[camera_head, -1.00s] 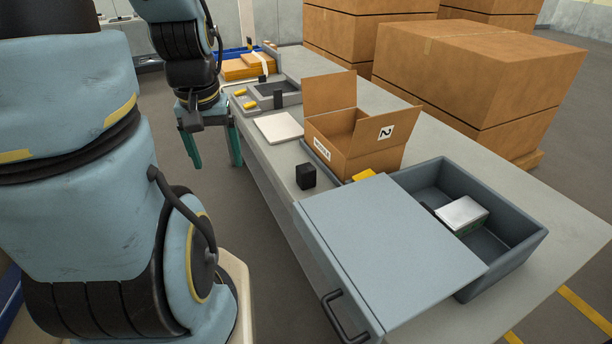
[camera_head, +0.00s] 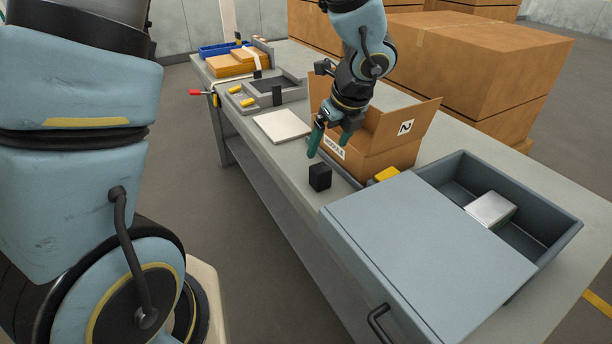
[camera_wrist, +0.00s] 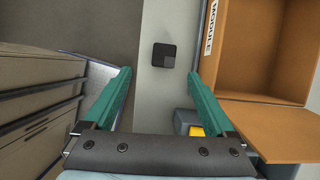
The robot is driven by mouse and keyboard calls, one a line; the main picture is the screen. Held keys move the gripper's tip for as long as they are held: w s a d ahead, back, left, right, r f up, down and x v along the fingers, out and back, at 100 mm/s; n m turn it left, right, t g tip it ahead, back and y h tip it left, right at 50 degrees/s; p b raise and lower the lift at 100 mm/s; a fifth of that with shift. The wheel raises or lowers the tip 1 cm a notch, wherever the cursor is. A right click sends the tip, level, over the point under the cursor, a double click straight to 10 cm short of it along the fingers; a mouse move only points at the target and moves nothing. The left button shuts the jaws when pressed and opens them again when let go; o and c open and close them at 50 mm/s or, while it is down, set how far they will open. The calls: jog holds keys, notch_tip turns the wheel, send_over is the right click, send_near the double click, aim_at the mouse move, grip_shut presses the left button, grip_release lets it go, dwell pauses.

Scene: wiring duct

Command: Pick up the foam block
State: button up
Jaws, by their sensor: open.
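The foam block appears to be the small black block (camera_head: 320,177) standing on the table near its front edge, just in front of the cardboard box. It also shows in the wrist view (camera_wrist: 164,55), beyond the fingertips and roughly midway between them. My gripper (camera_head: 329,146) has two teal fingers, which are spread wide with nothing between them. It is above the table beside the box and above the black block, not touching it. In the wrist view my gripper (camera_wrist: 160,74) points at the strip of table that holds the block.
The open cardboard box (camera_head: 388,163), labelled MODULE, stands close behind the block, its flaps raised. A grey lidded container (camera_head: 425,245) with a white-topped item (camera_head: 490,209) is to the right. A yellow piece (camera_head: 387,174) lies between them. A white plate (camera_head: 282,126) lies to the left.

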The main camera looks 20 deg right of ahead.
aim_at(321, 168)
jog(key=x, duration=0.5)
jog(key=shift+w+d+f, duration=0.15)
jog(key=shift+f, duration=0.15)
jog(key=shift+d+p+x, duration=0.2)
jog(key=shift+p+x, duration=0.2)
jog(key=shift+x, duration=2.15)
jog(key=c, duration=1.4)
